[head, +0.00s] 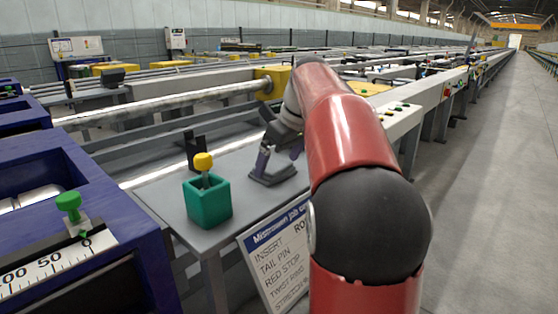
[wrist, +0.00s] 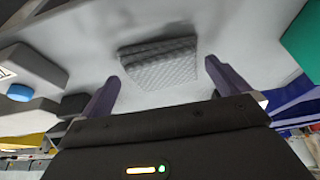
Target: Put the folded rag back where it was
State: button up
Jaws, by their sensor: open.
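The folded rag (wrist: 160,62) is a grey, quilted flat pad that appears to lie on the grey table (wrist: 75,25), with a dark shadow beside it. In the head view the rag (head: 273,178) shows as a grey patch on the table below my gripper. My gripper (wrist: 162,88) is open, with one purple finger towards each side of the rag. The rag lies ahead of the gap between the fingers, and I see no finger closed on it. In the head view my gripper (head: 278,160) is low over the table, partly hidden by my red arm.
A teal box (head: 207,204) holding a yellow-topped piece (head: 203,162) stands left of my gripper. A dark bracket (head: 194,150) stands behind it. A job card (head: 275,260) hangs at the table's front edge. A blue machine (head: 130,225) with a scale is at left.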

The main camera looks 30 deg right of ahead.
jog(key=p+v, duration=0.3)
jog(key=v, duration=0.8)
jog(key=s+a+f, duration=0.2)
jog(key=s+a, duration=0.1)
jog(key=s+a+f+m, duration=0.1)
jog(key=s+a+f, duration=0.1)
jog(key=s+a, duration=0.1)
jog(key=s+a+f+m, duration=0.1)
jog(key=s+a+f, duration=0.2)
jog(key=a, duration=0.2)
jog(key=shift+t+h+b, duration=0.3)
jog(key=shift+h, duration=0.1)
jog(key=s+a+f+m, duration=0.1)
jog(key=s+a+f, duration=0.2)
jog(key=s+f, duration=0.3)
jog(key=s+a+f+m, duration=0.1)
jog(key=s+a+f, duration=0.2)
jog(key=s+f, duration=0.3)
notch_tip(320, 180, down, 4)
jog(key=shift+a+r+t+h, duration=0.1)
jog(key=shift+a+t+h, duration=0.25)
jog(key=shift+t+h, duration=0.05)
jog(key=shift+s, duration=0.1)
